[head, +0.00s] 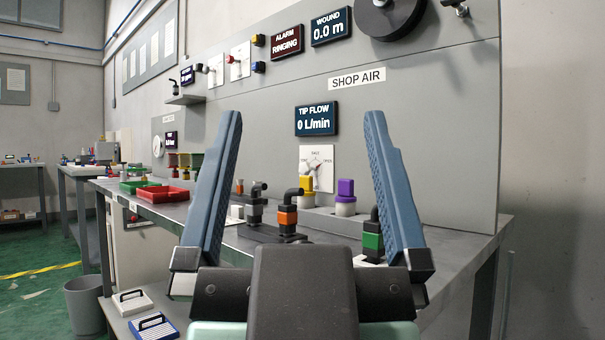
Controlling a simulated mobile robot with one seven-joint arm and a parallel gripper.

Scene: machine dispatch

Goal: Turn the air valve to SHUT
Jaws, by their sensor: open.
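The air valve (317,168) is a white square plate with a small red-marked pointer, on the grey panel under the SHOP AIR sign (357,79). Its top label looks like HALF and its right one like OPEN; the left label is too small to read. The pointer's exact direction is hard to tell. The TIP FLOW display (316,119) above it reads 0 L/min. My gripper (306,117) is open and empty. Its two blue fingers stand up in the foreground, with the valve showing between them, apart from both.
Pipe fittings with orange (287,216) and green (372,238) bands stand on the bench below the valve. Yellow (308,187) and purple (345,190) capped pieces stand close under it. A red tray (162,193) lies left. The ALARM display (286,40) reads RINGING.

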